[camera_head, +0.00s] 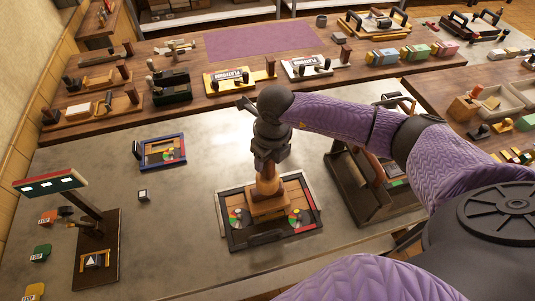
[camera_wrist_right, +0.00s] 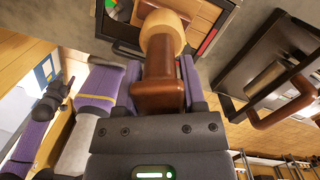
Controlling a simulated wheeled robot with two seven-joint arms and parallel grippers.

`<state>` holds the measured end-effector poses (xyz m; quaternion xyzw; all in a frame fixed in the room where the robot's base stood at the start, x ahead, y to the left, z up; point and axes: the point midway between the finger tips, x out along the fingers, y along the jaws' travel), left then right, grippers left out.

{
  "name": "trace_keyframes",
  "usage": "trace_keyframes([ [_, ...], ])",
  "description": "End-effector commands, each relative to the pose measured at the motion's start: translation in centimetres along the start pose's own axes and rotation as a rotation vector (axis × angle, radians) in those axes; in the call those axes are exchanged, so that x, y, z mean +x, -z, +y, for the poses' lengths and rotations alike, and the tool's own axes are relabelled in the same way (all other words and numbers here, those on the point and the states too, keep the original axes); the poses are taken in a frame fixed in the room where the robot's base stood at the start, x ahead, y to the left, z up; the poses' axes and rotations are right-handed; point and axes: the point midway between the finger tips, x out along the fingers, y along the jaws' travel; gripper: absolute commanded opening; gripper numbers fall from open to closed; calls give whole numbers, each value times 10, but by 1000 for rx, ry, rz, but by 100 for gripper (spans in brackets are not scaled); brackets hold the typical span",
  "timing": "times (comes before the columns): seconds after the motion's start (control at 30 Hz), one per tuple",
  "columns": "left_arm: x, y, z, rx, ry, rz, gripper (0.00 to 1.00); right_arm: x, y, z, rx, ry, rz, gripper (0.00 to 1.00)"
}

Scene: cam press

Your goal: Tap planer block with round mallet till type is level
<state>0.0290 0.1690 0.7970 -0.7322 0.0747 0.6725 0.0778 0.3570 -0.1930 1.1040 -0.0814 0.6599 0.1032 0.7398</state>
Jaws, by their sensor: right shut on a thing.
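My right gripper (camera_head: 268,158) is shut on the brown mallet (camera_head: 267,187), fingers pointing down. In the right wrist view the mallet's dark brown handle (camera_wrist_right: 160,85) sits between the fingers, with its pale round head (camera_wrist_right: 162,32) beyond. The wooden planer block (camera_head: 268,208) lies directly below the mallet, on the type forme inside a dark frame (camera_head: 258,239). Coloured round pieces (camera_head: 300,218) show on both sides of the block. I cannot tell whether mallet and block touch. A purple arm with a dark end (camera_wrist_right: 48,108), possibly my left gripper, shows small at the left of the wrist view.
A dark press (camera_head: 365,190) stands close to the right of the frame. A blue-edged tray (camera_head: 162,151) and a small block (camera_head: 143,195) lie to the left, with a lamp-like stand (camera_head: 100,235) farther left. Bare grey tabletop lies between them.

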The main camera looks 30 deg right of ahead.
Motion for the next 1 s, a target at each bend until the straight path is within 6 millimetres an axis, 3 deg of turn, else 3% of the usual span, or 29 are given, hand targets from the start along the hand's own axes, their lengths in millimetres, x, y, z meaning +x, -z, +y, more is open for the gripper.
trace_keyframes([
  [0.03, 25, -3, 1, 1, -1, -3, 59, 28, 4, 0, 0, -1, 2, 0],
  [0.07, 34, -4, 1, 2, -1, -4, 59, 38, 5, 0, 0, -1, 2, 0],
  [0.57, -22, 1, -3, 3, 5, -1, 59, -27, -3, 0, -1, 1, -1, 0],
  [1.0, -20, 1, -4, 3, 6, -2, 59, -26, -3, 0, -1, 0, 0, 0],
])
